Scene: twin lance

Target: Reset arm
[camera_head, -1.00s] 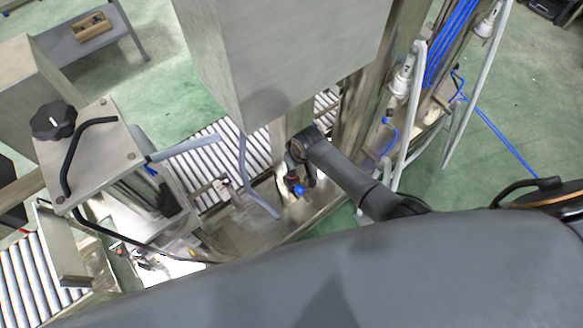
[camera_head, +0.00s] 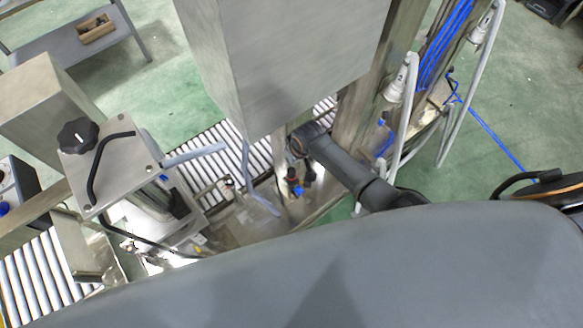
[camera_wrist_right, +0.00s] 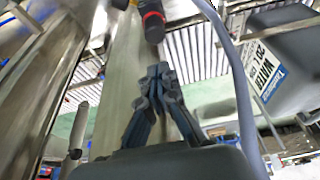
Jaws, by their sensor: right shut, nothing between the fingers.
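My right gripper (camera_wrist_right: 158,72) is shut and empty in the right wrist view, its fingertips together below a black and red cylindrical fitting (camera_wrist_right: 152,20). I see a gap between the tips and the fitting in the picture, but cannot tell the depth. In the head view my right arm (camera_head: 350,170) reaches in from the right, bent beside the steel machine (camera_head: 285,65); its gripper is mostly hidden there. My left gripper is in neither view.
A grey hose (camera_head: 248,170) hangs near the arm; it also passes close in the right wrist view (camera_wrist_right: 232,70). White pipes (camera_head: 405,110) and steel posts stand right of it. A roller conveyor (camera_head: 215,150) lies behind, and a black-knobbed box (camera_head: 108,170) at left.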

